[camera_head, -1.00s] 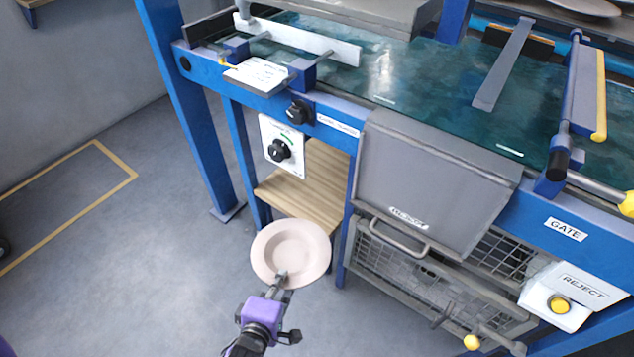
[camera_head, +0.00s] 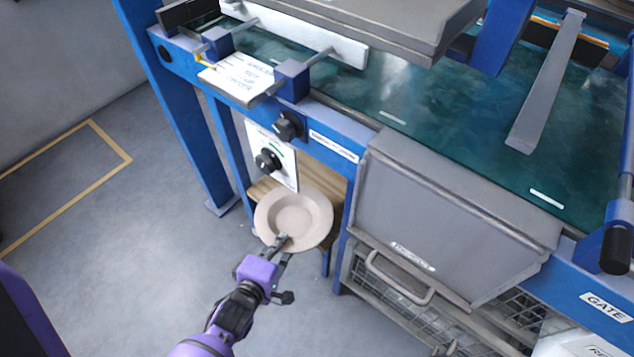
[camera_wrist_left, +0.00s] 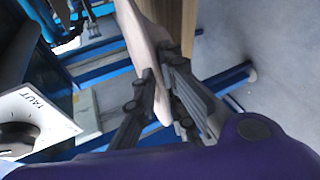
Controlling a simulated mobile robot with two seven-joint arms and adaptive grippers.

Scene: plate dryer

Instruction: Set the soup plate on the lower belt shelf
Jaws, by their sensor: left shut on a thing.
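The pale pink soup plate (camera_head: 294,214) is held by its near rim in my left gripper (camera_head: 281,244), which is shut on it. In the head view the plate overlaps the wooden lower shelf (camera_head: 322,180) under the belt frame and hides part of it; I cannot tell whether it touches the shelf. In the left wrist view the plate (camera_wrist_left: 146,45) shows edge-on between the fingers (camera_wrist_left: 160,95), with the wooden shelf (camera_wrist_left: 178,25) behind it. My right gripper is not in view.
A dial panel (camera_head: 272,155) hangs just above the plate. A grey reject hopper (camera_head: 450,210) and a wire basket (camera_head: 400,310) stand to the right. Blue posts (camera_head: 185,110) border the shelf on the left. Open floor (camera_head: 110,240) lies to the left.

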